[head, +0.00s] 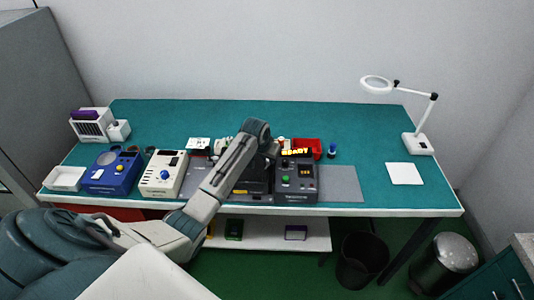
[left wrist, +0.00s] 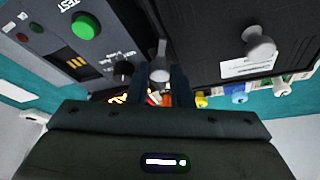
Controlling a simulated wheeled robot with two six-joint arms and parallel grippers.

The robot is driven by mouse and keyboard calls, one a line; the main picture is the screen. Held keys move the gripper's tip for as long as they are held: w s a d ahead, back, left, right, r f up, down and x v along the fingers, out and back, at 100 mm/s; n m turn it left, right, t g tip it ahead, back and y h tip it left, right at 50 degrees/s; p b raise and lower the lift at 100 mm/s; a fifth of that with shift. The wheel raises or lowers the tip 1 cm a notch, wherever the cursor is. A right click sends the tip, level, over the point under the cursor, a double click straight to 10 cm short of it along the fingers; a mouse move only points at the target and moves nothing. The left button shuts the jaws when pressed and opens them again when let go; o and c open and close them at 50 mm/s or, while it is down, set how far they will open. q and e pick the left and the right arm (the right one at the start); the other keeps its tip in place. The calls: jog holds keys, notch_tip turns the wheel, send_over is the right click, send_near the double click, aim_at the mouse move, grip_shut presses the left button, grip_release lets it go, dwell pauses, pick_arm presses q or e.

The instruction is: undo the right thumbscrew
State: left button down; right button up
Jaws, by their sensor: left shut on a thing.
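My left gripper (left wrist: 161,82) is shut on a grey thumbscrew (left wrist: 160,66), the one beside the tester; its knob shows between the two dark fingers. This screw sits at the edge of a black panel (left wrist: 205,35). A second grey thumbscrew (left wrist: 258,42) stands on the same panel, apart from the fingers. In the head view the black unit (head: 255,181) is partly covered by my left arm, and the fingers and both screws are hidden there. My right gripper is not in view.
The dark tester (head: 297,180) with a green button stands close right of the black unit. A beige device (head: 163,175) and a blue device (head: 112,171) stand left. A red bin (head: 306,147) is behind. The bench is clear towards the white sheet (head: 404,173) and lamp (head: 418,143).

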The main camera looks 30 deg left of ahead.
pick_arm(q)
jog(key=n, duration=0.1)
jog(key=n+y, duration=0.1)
jog(key=n, duration=0.3)
jog(key=shift+w+d+r+g+y, duration=0.1)
jog(key=shift+w+d+g+y, duration=0.05)
jog(key=shift+d+g+y, duration=0.2)
jog(key=shift+a, duration=0.15)
jog(key=c, duration=1.3)
grip_release()
jog(key=shift+r, duration=0.1)
jog(key=shift+s+r, duration=0.2)
jog(key=shift+r, duration=0.05)
jog(key=b+v, duration=0.3)
jog(key=v, duration=0.7)
jog(key=shift+d+b, duration=0.25)
jog(key=shift+b, duration=0.05)
